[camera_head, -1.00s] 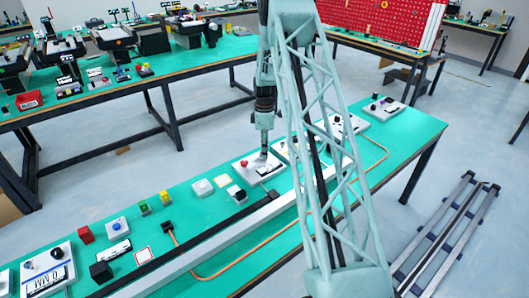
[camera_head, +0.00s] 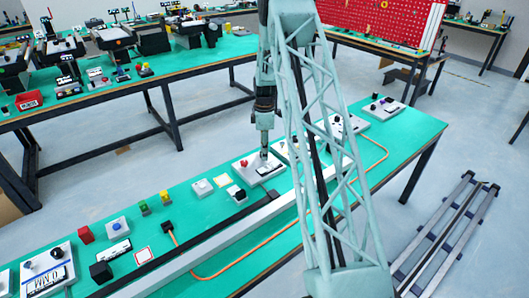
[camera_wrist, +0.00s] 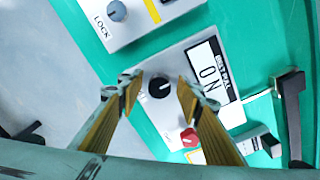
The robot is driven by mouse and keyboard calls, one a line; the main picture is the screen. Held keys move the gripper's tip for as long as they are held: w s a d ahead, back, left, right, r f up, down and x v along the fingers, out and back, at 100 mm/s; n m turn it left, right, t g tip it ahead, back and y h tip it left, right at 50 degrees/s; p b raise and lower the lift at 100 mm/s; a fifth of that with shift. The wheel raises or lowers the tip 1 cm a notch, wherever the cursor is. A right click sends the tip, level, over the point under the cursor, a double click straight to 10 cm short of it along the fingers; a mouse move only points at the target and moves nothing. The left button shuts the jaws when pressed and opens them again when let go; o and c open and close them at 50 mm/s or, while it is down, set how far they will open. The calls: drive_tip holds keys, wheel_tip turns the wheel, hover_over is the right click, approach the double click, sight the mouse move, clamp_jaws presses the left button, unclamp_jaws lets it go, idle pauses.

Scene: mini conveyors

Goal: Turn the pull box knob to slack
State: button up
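The pull box is a light grey box (camera_wrist: 171,68) with a small black knob (camera_wrist: 160,87), a red button (camera_wrist: 190,138) and a white label reading "ON" (camera_wrist: 212,75); smaller print on the label is hard to read. In the head view the box (camera_head: 270,180) sits on the green bench, and my gripper (camera_head: 264,154) is over it. In the wrist view my gripper (camera_wrist: 156,89) is open, with a yellow-striped finger on each side of the knob. Gaps show between the fingers and the knob. The knob's pointer direction is unclear.
Another grey box marked "LOCK" with a blue-grey knob (camera_wrist: 117,11) stands beside the pull box. A white-and-black switch block (camera_wrist: 258,146) and a dark handle (camera_wrist: 291,90) are close by. A long rail (camera_head: 215,243) and an orange cable (camera_head: 240,270) run along the bench.

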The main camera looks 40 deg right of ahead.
drive_tip(key=shift+r, duration=0.15)
wheel_tip(320, 180, up, 12)
idle(0.7)
idle(0.7)
